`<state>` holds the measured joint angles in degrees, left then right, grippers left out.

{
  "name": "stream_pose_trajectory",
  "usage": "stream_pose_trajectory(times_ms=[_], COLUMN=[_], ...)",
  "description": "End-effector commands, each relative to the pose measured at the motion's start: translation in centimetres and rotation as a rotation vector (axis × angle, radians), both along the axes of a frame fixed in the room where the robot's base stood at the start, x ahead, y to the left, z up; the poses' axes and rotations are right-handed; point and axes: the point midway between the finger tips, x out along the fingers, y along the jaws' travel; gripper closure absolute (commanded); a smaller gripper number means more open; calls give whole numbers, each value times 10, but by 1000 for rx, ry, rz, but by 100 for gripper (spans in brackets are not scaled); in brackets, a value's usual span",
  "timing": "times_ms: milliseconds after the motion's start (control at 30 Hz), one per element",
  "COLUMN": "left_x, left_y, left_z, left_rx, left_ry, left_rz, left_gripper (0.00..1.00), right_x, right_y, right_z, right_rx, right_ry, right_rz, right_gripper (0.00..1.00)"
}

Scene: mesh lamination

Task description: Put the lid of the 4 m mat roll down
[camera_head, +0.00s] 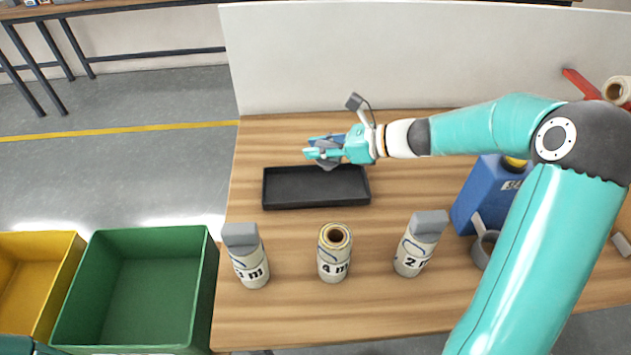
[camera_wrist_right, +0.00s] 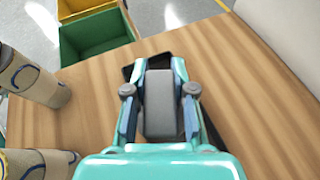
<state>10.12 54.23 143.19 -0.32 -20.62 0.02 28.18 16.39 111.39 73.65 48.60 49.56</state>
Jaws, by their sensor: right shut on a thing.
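The 4 m mat roll (camera_head: 333,258) stands upright in the middle of the row on the wooden table, its top open with a brown core showing. My right gripper (camera_head: 318,152) is shut on a grey lid (camera_head: 327,163) and holds it over the back edge of the black tray (camera_head: 315,189). In the right wrist view the grey lid (camera_wrist_right: 160,105) sits between the two fingers. The tray's floor looks empty. Whether the lid touches the tray I cannot tell. My left gripper is not in view.
Two other mat rolls (camera_head: 248,262) (camera_head: 418,250) with grey lids on stand either side. A blue canister (camera_head: 478,195) and a grey mug (camera_head: 485,247) are at the right. Green (camera_head: 140,285) and yellow (camera_head: 35,275) bins stand left of the table. A pale panel (camera_head: 400,60) closes the back.

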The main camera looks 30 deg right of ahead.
Motion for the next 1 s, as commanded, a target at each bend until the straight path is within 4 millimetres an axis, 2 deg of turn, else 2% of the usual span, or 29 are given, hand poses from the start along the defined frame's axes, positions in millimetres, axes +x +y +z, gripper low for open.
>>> stream_pose_trajectory(times_ms=[33,200,433,633,733,1000], left_x=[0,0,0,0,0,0], left_y=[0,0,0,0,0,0], left_z=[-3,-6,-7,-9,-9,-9], left_rx=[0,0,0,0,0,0], left_ry=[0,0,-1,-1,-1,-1], left_rz=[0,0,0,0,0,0], left_gripper=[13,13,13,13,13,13], right_x=[-1,-2,-2,-2,-2,-2], right_y=[-1,-3,-3,-3,-3,-4], right_z=[-16,-47,-63,-91,-99,-100], right_rx=[3,1,0,3,1,-1], right_ry=[6,3,0,4,1,-1], right_rz=[-4,-7,-7,-7,-7,-7], right_gripper=[100,100,100,100,100,100])
